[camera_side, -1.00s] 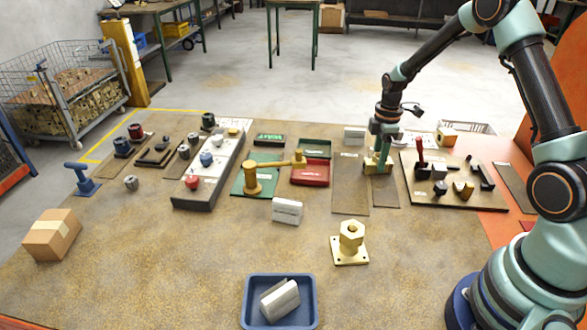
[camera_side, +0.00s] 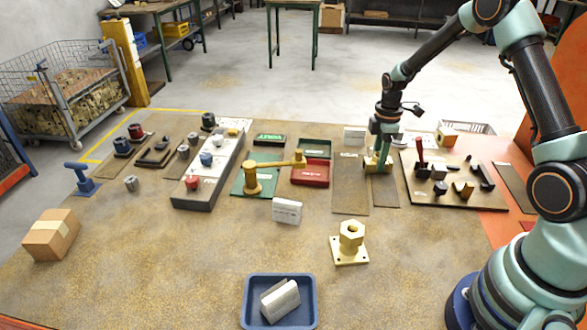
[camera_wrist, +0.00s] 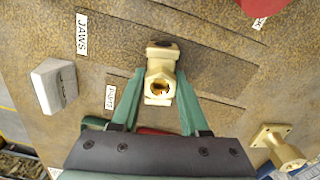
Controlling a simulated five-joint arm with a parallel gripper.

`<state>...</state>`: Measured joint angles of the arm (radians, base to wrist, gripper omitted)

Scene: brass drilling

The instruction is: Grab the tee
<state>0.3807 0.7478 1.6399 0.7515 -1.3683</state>
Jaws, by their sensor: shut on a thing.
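The brass tee (camera_wrist: 160,78) sits between the two green fingers of my gripper (camera_wrist: 157,88) in the wrist view, with an open bore facing the camera. The fingers are shut on its sides. In the side view my gripper (camera_side: 379,164) is low over a brown mat at the right of the middle, and a little of the brass tee (camera_side: 371,162) shows beside the fingers. The rest of it is hidden by the gripper. I cannot tell whether the tee touches the mat.
A brass hex fitting on a square flange (camera_side: 349,245) stands in front. A red tray (camera_side: 310,173) and a brass valve-like part (camera_side: 262,178) are at left. A blue tray (camera_side: 252,300) is at the front.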

